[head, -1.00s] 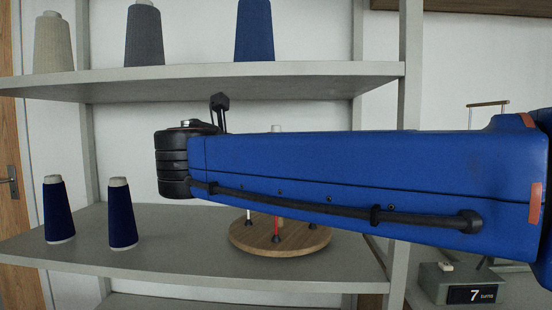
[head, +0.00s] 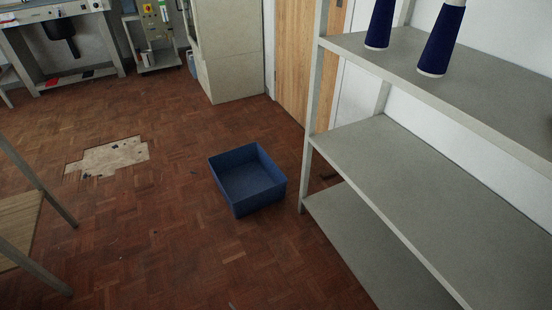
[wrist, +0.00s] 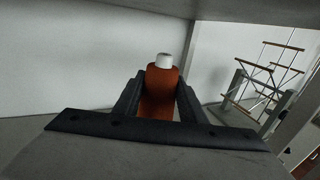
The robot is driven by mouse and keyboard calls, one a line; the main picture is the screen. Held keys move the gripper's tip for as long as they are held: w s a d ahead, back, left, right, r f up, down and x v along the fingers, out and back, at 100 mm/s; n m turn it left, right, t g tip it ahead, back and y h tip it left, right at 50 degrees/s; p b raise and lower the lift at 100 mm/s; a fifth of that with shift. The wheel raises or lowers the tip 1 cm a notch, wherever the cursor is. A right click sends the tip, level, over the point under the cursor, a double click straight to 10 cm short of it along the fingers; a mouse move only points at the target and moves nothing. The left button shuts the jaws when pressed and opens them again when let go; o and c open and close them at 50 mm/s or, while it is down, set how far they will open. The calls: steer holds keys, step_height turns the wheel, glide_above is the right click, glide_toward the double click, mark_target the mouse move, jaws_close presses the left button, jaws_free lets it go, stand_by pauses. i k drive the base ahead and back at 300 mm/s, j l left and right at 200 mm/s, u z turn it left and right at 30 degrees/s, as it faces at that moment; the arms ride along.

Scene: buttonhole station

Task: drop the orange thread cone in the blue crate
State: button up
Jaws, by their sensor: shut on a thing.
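The orange thread cone (wrist: 160,88) with a white tip is upright in the wrist view. My gripper (wrist: 160,95) is shut on it, with one dark finger on each side. The cone's lower part is hidden behind the gripper body. The blue crate (head: 233,197) stands on the floor in the middle of the head view. It is open at the top and looks empty. My gripper and the cone do not show in the head view.
A grey shelf unit (head: 400,165) stands right of the crate, with two dark blue cones (head: 438,42) on an upper shelf. A wooden door (head: 296,60) is behind. A wooden-topped stand (head: 18,225) is at left. Floor around the crate is clear.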

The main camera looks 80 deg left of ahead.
mark_target(251, 186)
steer(key=u, duration=2.75)
